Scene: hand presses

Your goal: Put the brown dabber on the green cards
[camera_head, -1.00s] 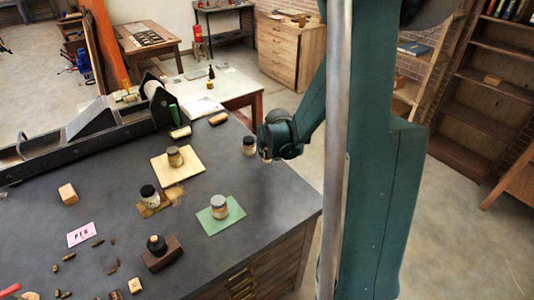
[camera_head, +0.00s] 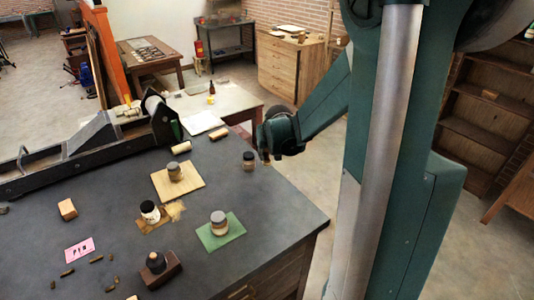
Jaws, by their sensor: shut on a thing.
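The green cards (camera_head: 232,236) lie flat near the right edge of the dark bench, with a grey-topped jar (camera_head: 218,221) on them. My gripper (camera_head: 265,159) is at the bench's far right edge, small and partly hidden by its own wrist. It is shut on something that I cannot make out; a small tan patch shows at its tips. A dark knob (camera_head: 156,261) sits on a brown block (camera_head: 165,276) at the near side. I cannot tell which piece is the brown dabber.
A cream board (camera_head: 187,190) bears another grey-topped jar (camera_head: 175,171). A black-topped jar (camera_head: 150,211) stands on brown cards (camera_head: 160,225). A long dark press (camera_head: 100,145) fills the back left. A pink card (camera_head: 79,250) lies left. Bare bench lies right of the cream board.

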